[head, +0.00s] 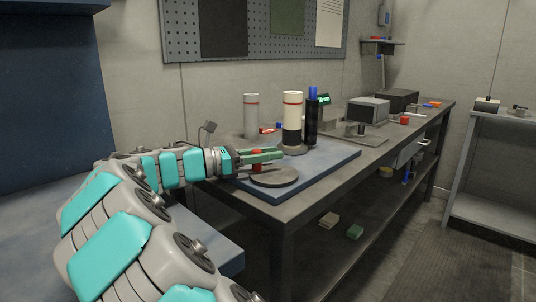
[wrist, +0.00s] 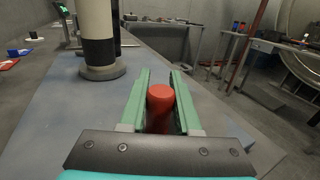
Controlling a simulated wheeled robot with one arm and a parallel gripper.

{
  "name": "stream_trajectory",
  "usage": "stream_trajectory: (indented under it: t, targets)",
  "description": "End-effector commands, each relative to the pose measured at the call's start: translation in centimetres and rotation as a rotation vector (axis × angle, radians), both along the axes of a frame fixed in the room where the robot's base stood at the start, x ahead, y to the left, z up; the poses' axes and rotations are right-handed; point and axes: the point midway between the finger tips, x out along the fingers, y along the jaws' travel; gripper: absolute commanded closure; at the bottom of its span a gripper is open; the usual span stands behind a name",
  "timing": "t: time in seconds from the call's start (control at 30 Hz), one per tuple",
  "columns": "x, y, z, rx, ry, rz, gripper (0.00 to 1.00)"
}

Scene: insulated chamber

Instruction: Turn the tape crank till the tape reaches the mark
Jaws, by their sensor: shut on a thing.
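My gripper (head: 262,156) is at the near end of the blue-grey board on the bench, its green fingers closed around an upright red crank knob (head: 257,168). The wrist view shows the knob (wrist: 160,105) between the fingers (wrist: 160,100). Below is a flat dark round crank disc (head: 275,178), partly hidden by my gripper. Behind it stands a white column (head: 292,105) with a black lower part and a thin red ring near its top; the black part may be the tape and the ring the mark, but I cannot tell for sure. The black stops below the ring.
A paler grey column (head: 250,120) with a red ring stands to the left. A dark cylinder with a blue top (head: 312,118) and a small green-lit display (head: 323,99) are close to the right. Grey boxes (head: 367,109) stand farther along the bench (head: 345,170).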

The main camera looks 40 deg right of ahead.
Motion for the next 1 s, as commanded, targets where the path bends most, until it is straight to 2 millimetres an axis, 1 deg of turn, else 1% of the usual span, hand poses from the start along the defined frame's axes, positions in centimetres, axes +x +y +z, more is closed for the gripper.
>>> stream_trajectory:
  t: [0.07,0.4,0.83,0.87,1.0]
  targets:
    - [0.25,-0.22,-0.12,0.001,-0.002,-0.037,1.0]
    - [-0.15,-0.64,-0.02,-0.001,0.0,-0.205,1.0]
    - [-0.3,-0.66,0.08,-0.001,-0.003,-0.23,1.0]
    - [-0.3,-0.66,0.08,-0.001,-0.002,-0.23,0.67]
    - [-0.3,-0.66,0.05,-0.001,-0.002,-0.23,0.51]
